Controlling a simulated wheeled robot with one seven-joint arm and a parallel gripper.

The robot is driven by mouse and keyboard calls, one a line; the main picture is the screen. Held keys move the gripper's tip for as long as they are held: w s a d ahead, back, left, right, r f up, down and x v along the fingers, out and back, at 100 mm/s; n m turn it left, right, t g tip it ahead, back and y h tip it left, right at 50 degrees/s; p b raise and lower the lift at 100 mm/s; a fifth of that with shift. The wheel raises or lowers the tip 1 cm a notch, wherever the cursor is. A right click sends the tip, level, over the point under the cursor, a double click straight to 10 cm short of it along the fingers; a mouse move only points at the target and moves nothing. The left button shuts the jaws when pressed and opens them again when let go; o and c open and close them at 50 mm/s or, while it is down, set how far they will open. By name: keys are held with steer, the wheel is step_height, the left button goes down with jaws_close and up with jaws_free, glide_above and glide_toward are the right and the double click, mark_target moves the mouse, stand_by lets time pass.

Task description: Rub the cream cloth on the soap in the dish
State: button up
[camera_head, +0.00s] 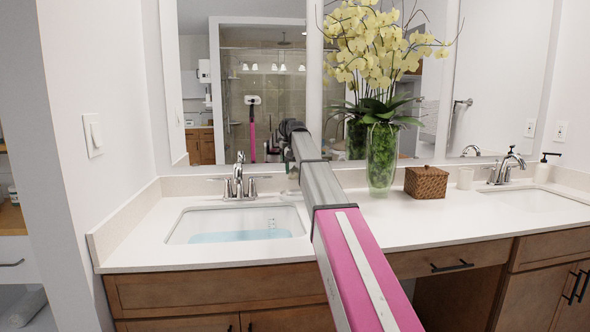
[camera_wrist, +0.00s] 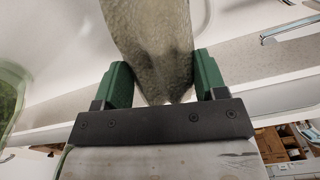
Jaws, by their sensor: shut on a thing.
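In the wrist view my gripper (camera_wrist: 163,72) is shut on a cloth (camera_wrist: 152,35), which looks grey-beige in this light. The cloth is pinched between the two green fingers and spreads away from them toward the top of the picture. In the head view my pink and grey arm reaches over the counter toward the mirror. Its dark end is beside the left sink's tap, and the fingers and cloth cannot be made out there. I cannot make out the soap or its dish in either view.
The left sink (camera_head: 178,228) holds bluish water, with a tap (camera_head: 239,178) behind it. The front right counter (camera_head: 440,220) is clear.

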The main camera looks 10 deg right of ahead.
mark_target(296, 190)
steer(key=shift+f, duration=2.9)
steer(key=shift+f, duration=0.5)
steer(key=shift+r, duration=3.55)
steer(key=shift+s, duration=0.1)
